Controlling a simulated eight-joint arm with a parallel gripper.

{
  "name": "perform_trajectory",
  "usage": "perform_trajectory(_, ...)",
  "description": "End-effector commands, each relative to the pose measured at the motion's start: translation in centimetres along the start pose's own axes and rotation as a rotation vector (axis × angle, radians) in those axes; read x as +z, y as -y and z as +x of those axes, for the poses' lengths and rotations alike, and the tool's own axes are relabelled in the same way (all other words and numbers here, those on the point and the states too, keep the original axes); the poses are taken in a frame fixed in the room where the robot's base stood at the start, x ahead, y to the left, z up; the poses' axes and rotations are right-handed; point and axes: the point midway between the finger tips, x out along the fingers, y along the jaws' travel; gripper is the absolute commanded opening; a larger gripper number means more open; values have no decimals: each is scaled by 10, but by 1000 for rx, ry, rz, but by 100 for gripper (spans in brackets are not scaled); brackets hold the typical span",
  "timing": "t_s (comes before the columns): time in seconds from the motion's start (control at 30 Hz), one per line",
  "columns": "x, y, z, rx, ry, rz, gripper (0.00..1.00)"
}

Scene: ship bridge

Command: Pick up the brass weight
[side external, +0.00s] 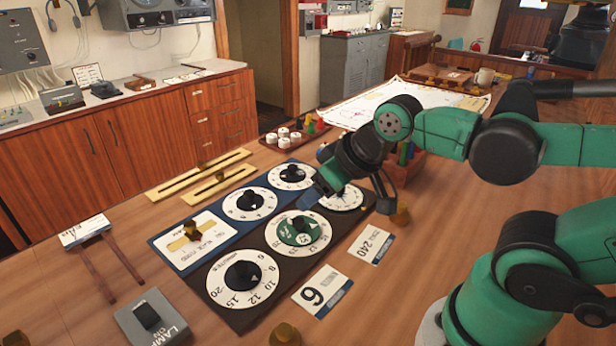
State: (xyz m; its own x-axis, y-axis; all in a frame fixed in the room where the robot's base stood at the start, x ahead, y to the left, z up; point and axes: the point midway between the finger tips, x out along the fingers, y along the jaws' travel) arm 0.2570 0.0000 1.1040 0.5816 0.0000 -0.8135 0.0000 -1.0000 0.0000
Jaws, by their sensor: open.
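Several small brass pieces could be the brass weight; I cannot tell which one it is. One brass piece (400,215) stands on the table at the right edge of the dial panel. Another brass piece (285,334) is at the bottom edge of the view, and a third (15,339) is at the bottom left corner, partly cut off. My gripper (348,194) is open, low over the panel's right side, close to the first brass piece. The dial behind it is partly hidden.
The dial panel (228,312) fills the middle, with several dials and black knobs. Cards marked 9 (322,291) and 240 (371,245) lie in front. A lamp switch (152,322) is front left. Brass rails (198,176), a tray of white cups (283,138) and a chart (352,110) lie behind.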

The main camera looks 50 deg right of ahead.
Motion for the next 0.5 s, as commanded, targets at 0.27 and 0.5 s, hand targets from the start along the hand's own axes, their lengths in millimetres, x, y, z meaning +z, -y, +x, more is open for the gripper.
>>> perform_trajectory(0.27,0,0,0,0,0,0,94)
perform_trajectory(0.5,0,-2,0,5,6,26,94)
